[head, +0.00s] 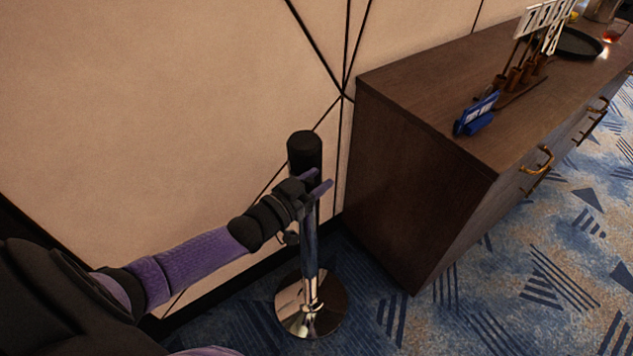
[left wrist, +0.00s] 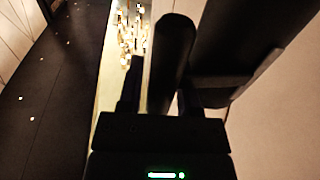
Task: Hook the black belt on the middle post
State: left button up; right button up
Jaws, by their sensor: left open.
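A single post (head: 305,152) stands near the wall, with a black cylindrical top and a round shiny metal base (head: 311,308). My left gripper (head: 318,184) is at the post, just below its black top; its purple-tipped fingers are open and overlap the post in the head view. In the left wrist view a dark rounded shape (left wrist: 174,50), likely the post's top, rises in front of the open left gripper (left wrist: 158,95). I cannot make out the black belt for certain in either view. My right gripper is not in view.
A dark wooden cabinet (head: 410,190) stands right of the post. A beige panelled wall (head: 170,90) is close behind. Patterned carpet (head: 540,270) is open at right.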

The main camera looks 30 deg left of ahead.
pick_arm(q)
grip_shut()
dwell(0.8)
dwell(0.6)
